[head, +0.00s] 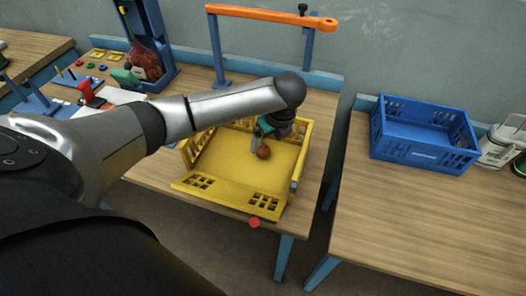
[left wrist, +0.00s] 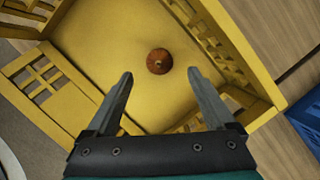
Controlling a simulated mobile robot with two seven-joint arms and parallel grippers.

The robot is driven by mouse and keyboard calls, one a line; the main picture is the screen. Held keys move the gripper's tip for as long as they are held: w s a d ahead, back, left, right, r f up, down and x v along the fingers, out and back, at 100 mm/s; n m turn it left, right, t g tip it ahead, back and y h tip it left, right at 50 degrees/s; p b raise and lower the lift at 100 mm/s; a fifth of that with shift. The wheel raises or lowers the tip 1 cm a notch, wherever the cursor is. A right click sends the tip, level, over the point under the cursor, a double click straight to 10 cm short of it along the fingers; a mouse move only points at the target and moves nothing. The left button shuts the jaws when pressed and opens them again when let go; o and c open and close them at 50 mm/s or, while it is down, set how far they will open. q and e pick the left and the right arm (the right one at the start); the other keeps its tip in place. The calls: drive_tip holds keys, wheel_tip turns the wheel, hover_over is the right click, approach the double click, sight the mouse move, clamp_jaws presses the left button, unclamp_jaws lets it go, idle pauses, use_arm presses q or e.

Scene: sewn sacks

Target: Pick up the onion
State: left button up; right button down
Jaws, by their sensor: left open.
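The onion (head: 264,152) is a small reddish-brown ball on the floor of the yellow crate (head: 226,197). In the left wrist view the onion (left wrist: 159,61) lies alone on the crate floor, ahead of and between the lines of my fingers, not touching them. My left gripper (head: 258,143) reaches down into the crate from above, close beside the onion. In the left wrist view its two fingers (left wrist: 158,75) are spread apart with nothing between them. My right gripper is in neither view.
The yellow crate's front wall is folded down toward the table edge. A red round thing (head: 255,222) is at that edge. An orange bar (head: 270,17) on blue posts stands behind. A netted red bag (head: 145,62) hangs at left. A blue crate (head: 423,134) stands on the right table, across a gap.

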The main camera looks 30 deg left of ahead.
sight(264, 147)
use_arm(q)
drive_tip(key=shift+a+f, duration=0.1)
drive_tip(key=shift+f, duration=0.2)
drive_tip(key=shift+b+x, duration=0.55)
drive_tip(key=shift+x, duration=1.8)
clamp_jaws()
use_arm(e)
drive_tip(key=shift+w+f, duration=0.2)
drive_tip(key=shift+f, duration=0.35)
use_arm(q)
drive_tip(key=shift+r, duration=0.1)
